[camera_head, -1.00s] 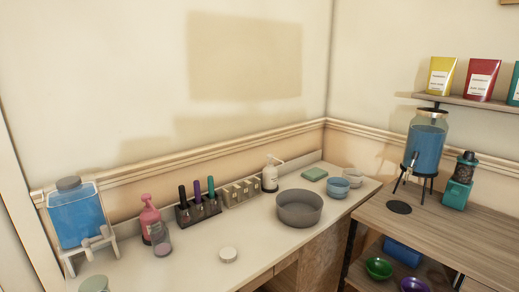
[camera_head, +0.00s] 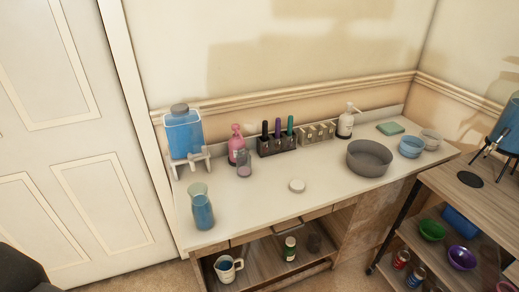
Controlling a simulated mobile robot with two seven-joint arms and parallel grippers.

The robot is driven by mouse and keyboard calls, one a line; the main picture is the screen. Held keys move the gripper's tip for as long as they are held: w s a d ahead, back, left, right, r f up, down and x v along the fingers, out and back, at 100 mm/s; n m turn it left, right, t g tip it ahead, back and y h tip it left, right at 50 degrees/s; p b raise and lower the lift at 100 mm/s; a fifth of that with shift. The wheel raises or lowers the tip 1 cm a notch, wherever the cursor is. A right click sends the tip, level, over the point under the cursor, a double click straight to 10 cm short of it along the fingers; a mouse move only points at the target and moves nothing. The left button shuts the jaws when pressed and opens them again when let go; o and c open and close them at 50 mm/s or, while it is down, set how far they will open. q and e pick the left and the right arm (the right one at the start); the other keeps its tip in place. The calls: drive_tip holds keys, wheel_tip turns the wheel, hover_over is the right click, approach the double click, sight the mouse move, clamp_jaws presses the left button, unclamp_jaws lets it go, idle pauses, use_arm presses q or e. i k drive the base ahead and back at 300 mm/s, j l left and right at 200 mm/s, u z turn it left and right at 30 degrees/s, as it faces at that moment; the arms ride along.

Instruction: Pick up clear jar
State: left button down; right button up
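A small clear jar (camera_head: 244,164) stands upright on the white counter (camera_head: 270,215), close in front of a pink pump bottle (camera_head: 236,143), which partly shows behind it. A taller clear carafe (camera_head: 202,210) with blue liquid stands near the counter's front left. Neither of my grippers is in view.
A blue dispenser on a white stand (camera_head: 184,133) is at the back left. A rack of markers (camera_head: 277,143), a grey bowl (camera_head: 369,158) and a blue bowl (camera_head: 411,147) stand along the counter. The counter's front middle is clear. A wooden shelf (camera_head: 480,200) is at right.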

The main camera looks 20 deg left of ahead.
sight(243, 158)
drive_tip(key=u, duration=0.2)
drive_tip(key=i+l+u, duration=0.25)
drive_tip(key=u, duration=0.15)
drive_tip(key=i+l+u, duration=0.15)
drive_tip(key=l+u, duration=0.25)
drive_tip(key=i+l, duration=0.15)
drive_tip(key=l, duration=0.2)
drive_tip(key=i+l+u, duration=0.1)
drive_tip(key=l, duration=0.3)
drive_tip(key=i+l, duration=0.2)
drive_tip(key=l, duration=0.15)
drive_tip(key=i+l+u, duration=0.15)
drive_tip(key=l, duration=0.25)
